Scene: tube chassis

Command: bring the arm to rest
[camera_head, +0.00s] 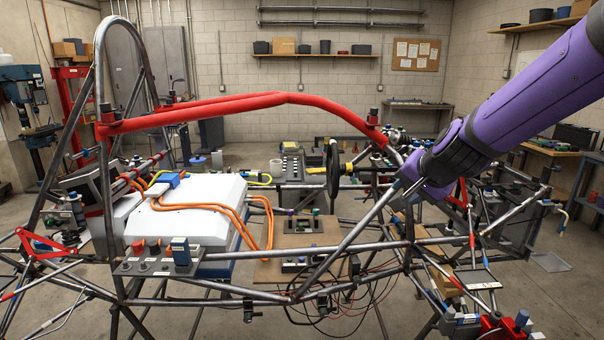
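My purple arm (535,90) comes in from the upper right and reaches down and left to a dark joint (452,157). Its far end is over the right part of the tube chassis (340,250), near the upper right corner of the frame. My gripper cannot be made out clearly there; its fingers are small or hidden among the tubes and the arm's end. I cannot tell whether the arm touches the tubes or whether anything is held.
A red padded tube (240,103) arches across the chassis top. A white box (195,212) with orange cables sits inside at left. A steering wheel (332,175) stands at centre. Loose wires hang below. A wooden bench (550,150) is at right. Open floor shows at lower right.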

